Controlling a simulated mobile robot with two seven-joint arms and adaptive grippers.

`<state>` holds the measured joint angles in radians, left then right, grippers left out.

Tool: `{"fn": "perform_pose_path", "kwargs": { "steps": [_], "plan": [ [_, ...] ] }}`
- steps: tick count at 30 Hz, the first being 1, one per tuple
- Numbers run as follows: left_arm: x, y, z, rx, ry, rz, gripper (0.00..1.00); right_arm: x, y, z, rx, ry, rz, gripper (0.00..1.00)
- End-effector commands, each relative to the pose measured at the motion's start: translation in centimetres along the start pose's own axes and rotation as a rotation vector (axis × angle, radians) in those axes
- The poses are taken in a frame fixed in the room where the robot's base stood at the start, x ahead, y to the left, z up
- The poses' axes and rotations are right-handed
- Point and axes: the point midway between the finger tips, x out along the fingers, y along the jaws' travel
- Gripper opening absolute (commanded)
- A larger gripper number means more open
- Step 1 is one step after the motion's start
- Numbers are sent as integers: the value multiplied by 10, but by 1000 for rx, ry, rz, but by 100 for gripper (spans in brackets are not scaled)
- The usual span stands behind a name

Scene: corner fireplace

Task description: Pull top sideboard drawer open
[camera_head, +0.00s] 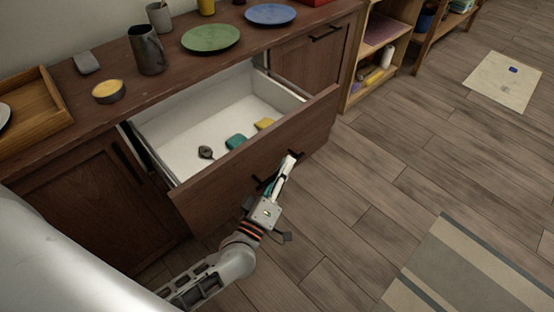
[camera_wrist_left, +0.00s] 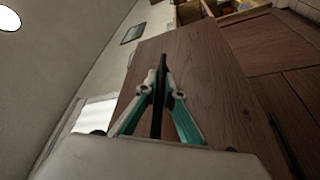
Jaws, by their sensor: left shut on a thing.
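The top sideboard drawer (camera_head: 190,196) stands well out from the dark wood sideboard (camera_head: 82,196) in the head view. Its white inside shows a dark spoon-like item (camera_head: 206,152), a teal item (camera_head: 236,141) and a yellow item (camera_head: 265,123). My left gripper (camera_head: 284,174) is at the drawer's front face, at the dark bar handle (camera_head: 262,181). In the left wrist view, the fingers of my left gripper (camera_wrist_left: 160,85) are closed on the dark handle bar in front of the wood face. The right gripper is not in view.
On the sideboard top are a green plate (camera_head: 211,38), a blue plate (camera_head: 270,14), a dark pitcher (camera_head: 147,50), a small bowl (camera_head: 108,91) and a wooden tray (camera_head: 32,112). Open shelves (camera_head: 378,55) stand to the right. The floor ahead of the drawer is clear, with a striped rug (camera_head: 470,270).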

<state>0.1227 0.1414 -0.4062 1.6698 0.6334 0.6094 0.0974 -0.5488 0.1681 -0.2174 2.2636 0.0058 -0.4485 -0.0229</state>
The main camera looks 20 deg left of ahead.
Motion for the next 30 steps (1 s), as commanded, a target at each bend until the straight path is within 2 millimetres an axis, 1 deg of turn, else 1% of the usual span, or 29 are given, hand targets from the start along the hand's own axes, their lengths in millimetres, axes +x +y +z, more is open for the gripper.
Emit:
{"fn": "perform_pose_path", "kwargs": {
  "steps": [12, 13, 15, 22, 25, 28, 30],
  "plan": [
    [-1, 1, 2, -1, 2, -1, 0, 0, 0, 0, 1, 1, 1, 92],
    [-1, 1, 2, -1, 2, -1, 10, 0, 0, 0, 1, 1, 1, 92],
    [-1, 1, 2, -1, 2, -1, 25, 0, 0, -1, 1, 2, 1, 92],
    [-1, 1, 2, -1, 1, -1, 25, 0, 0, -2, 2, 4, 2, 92],
    [-1, 2, 1, -1, 1, 0, 25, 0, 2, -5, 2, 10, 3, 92],
    [0, 6, -1, -2, 2, 0, 25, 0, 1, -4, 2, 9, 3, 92],
    [2, 13, -5, -4, 3, 0, 25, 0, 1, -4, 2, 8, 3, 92]
  ]
}}
